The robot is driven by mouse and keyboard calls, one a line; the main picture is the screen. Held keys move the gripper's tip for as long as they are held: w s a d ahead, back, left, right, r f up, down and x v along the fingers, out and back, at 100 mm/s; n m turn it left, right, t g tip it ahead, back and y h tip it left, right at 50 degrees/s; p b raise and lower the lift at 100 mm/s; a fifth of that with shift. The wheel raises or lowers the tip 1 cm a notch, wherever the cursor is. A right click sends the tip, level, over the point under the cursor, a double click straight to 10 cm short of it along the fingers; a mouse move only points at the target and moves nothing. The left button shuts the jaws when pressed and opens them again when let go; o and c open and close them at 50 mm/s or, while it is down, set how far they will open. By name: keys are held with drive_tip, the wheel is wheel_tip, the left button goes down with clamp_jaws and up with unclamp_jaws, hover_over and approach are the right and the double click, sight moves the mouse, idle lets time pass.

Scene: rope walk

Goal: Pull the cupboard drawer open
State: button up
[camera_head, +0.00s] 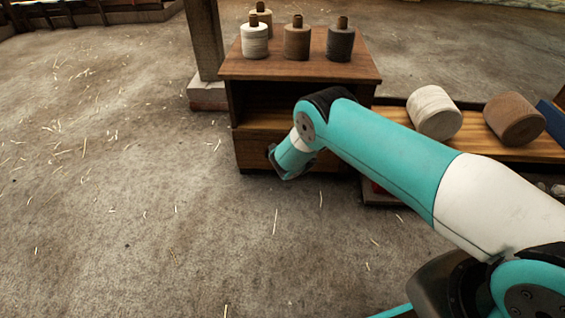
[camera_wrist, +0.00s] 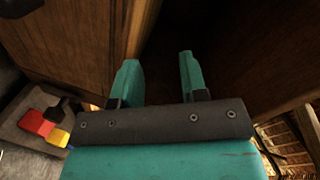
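The cupboard (camera_head: 300,68) is a low brown wooden unit with an open shelf bay. Below the bay is the drawer front (camera_head: 250,151), partly covered by my arm; it looks flush with the cupboard. No handle can be made out in the head view. My gripper (camera_head: 290,163) is low in front of the drawer, its fingers mostly hidden by the wrist. In the wrist view my gripper (camera_wrist: 157,62) has two teal fingers apart with nothing seen between them. Brown wood panels and a dark gap lie beyond them; I cannot tell whether the fingers touch anything.
Several thread spools (camera_head: 297,40) stand on the cupboard top. A wooden post (camera_head: 205,40) stands at its left. At its right a low plank (camera_head: 475,142) carries large rolls (camera_head: 434,112). Red (camera_wrist: 36,123) and yellow (camera_wrist: 57,137) pieces lie nearby. The floor at left is clear apart from straw.

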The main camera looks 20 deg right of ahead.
drive_tip(key=s+a+f+t+y+b, duration=0.1)
drive_tip(key=s+a+f+t+y, duration=0.25)
drive_tip(key=s+f, duration=0.4)
drive_tip(key=s+a+f+t+y+b, duration=0.15)
drive_tip(key=s+f+y, duration=0.25)
drive_tip(key=s+f, duration=0.4)
drive_tip(key=shift+w+a+r+b, duration=0.25)
drive_tip(key=shift+w+a+b, duration=0.1)
drive_tip(key=shift+w+b, duration=2.6)
drive_tip(key=shift+w+a+r+b, duration=0.25)
drive_tip(key=shift+w+a+b, duration=0.05)
drive_tip(key=shift+w+b, duration=2.55)
drive_tip(key=shift+w+a+r+b, duration=0.25)
drive_tip(key=shift+w+a+b, duration=0.1)
drive_tip(key=shift+w+b, duration=2.6)
drive_tip(key=shift+w+p, duration=0.35)
drive_tip(key=shift+p, duration=0.1)
clamp_jaws()
